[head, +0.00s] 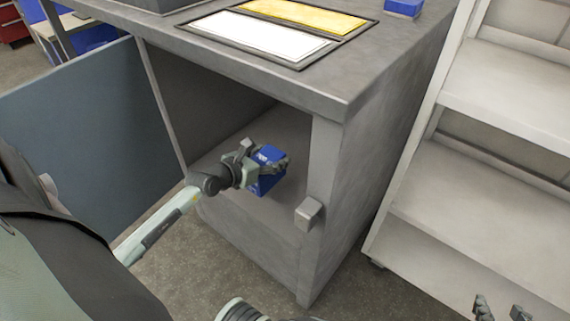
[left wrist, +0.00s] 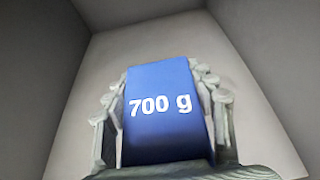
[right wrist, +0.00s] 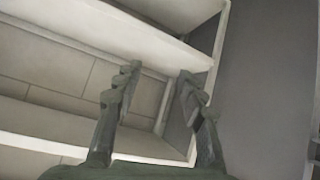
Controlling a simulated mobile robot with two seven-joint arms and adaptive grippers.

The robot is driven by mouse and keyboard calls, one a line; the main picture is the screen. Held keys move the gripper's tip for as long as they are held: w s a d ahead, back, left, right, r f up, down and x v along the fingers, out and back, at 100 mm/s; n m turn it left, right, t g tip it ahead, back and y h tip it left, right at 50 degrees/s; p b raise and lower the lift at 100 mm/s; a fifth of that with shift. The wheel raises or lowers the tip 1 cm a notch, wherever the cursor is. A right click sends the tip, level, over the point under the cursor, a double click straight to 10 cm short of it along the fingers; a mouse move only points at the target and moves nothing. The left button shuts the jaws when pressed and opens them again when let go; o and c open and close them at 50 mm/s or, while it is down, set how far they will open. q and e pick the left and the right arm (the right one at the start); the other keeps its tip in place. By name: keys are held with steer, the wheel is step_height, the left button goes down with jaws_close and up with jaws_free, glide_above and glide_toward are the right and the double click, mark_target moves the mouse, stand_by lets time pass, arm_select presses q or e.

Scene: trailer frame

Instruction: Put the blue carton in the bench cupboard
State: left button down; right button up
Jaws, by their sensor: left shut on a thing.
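The blue carton (head: 267,181) is inside the open bench cupboard (head: 213,125), just past its front opening. My left gripper (head: 272,164) is shut on the carton, with a finger on each side. In the left wrist view the carton (left wrist: 158,110) shows "700 g" and stands between the fingers, with bare cupboard walls around it. I cannot tell whether its underside touches the cupboard floor. The cupboard door (head: 95,125) is swung wide open to the left. My right gripper (right wrist: 155,85) is open and empty, near the shelves; its fingertips show at the head view's lower right.
A white and yellow framed panel (head: 258,36) and another blue box (head: 404,7) are on the bench top. A light shelf unit (head: 490,150) stands to the right. The cupboard's right post with a block-shaped catch (head: 309,213) borders the opening. The visible cupboard floor is otherwise clear.

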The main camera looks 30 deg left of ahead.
arm_select(q)
steer(key=w+f+b, duration=0.1)
steer(key=w+f, duration=0.2)
steer(key=w+f+b, duration=0.2)
steer(key=w+f, duration=0.1)
steer(key=f, duration=0.1)
steer(key=shift+w+a+f+b, duration=0.2)
steer(key=shift+w+b, duration=0.1)
arm_select(e)
steer(key=w+a+r+t+y, duration=0.1)
steer(key=a+r+t+y, duration=0.2)
steer(key=r, duration=0.5)
steer(key=w+a+r+t+y, duration=0.2)
steer(key=a+r+t, duration=0.4)
steer(key=r, duration=0.3)
steer(key=shift+a+n+y, duration=0.4)
steer(key=shift+a, duration=0.15)
arm_select(q)
steer(key=shift+f, duration=0.1)
arm_select(e)
steer(key=shift+s+r, duration=0.1)
steer(key=shift+r, duration=0.05)
arm_select(q)
steer(key=c, duration=0.6)
jaws_free()
steer(key=shift+f, duration=0.15)
steer(key=shift+o, duration=0.2)
arm_select(e)
steer(key=shift+r, duration=0.1)
